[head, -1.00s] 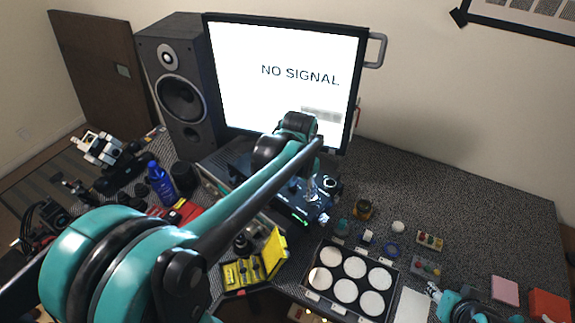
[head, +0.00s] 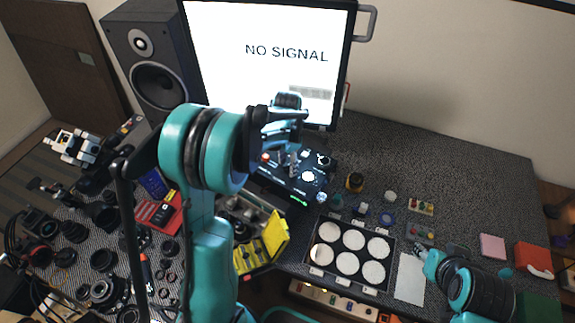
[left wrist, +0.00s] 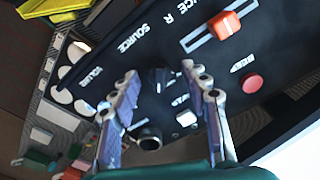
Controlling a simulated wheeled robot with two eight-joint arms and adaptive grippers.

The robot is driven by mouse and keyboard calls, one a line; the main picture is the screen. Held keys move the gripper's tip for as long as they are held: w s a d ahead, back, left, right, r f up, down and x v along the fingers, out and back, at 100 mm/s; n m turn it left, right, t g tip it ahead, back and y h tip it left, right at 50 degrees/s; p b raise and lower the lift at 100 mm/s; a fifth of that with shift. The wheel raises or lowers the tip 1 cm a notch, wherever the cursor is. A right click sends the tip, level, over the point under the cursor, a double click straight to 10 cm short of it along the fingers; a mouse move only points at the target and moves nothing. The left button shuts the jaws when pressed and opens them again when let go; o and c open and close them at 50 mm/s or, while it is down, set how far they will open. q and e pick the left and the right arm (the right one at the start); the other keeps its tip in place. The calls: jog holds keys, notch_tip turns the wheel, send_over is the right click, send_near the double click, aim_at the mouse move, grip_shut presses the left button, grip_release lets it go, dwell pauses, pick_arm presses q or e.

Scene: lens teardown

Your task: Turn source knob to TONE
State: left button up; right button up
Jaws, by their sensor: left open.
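The black control box (head: 285,185) stands below the monitor. In the left wrist view its panel carries the printed words SOURCE and VOLUME. The small dark source knob (left wrist: 158,80) sits near the word SOURCE; its pointer setting is too small to tell. My left gripper (left wrist: 159,74) is open, with its two fingers on either side of this knob and a gap visible. In the head view the left gripper (head: 286,160) is over the box and hides part of it. My right gripper (head: 422,252) is at the lower right, near a white sheet; its jaws are unclear.
An orange slider (left wrist: 224,25), a red button (left wrist: 252,83) and a white button (left wrist: 186,118) are close to the left fingers. The monitor (head: 270,60) reads NO SIGNAL. A tray with white discs (head: 315,268) lies right of the yellow case (head: 275,235).

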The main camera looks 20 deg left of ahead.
pick_arm(q)
jog(key=shift+f, duration=0.2)
grip_shut()
jog(key=shift+n, duration=0.3)
jog(key=n, duration=0.3)
jog(key=shift+n+b, duration=0.3)
jog(key=shift+b, duration=0.1)
jog(key=shift+n, duration=1.8)
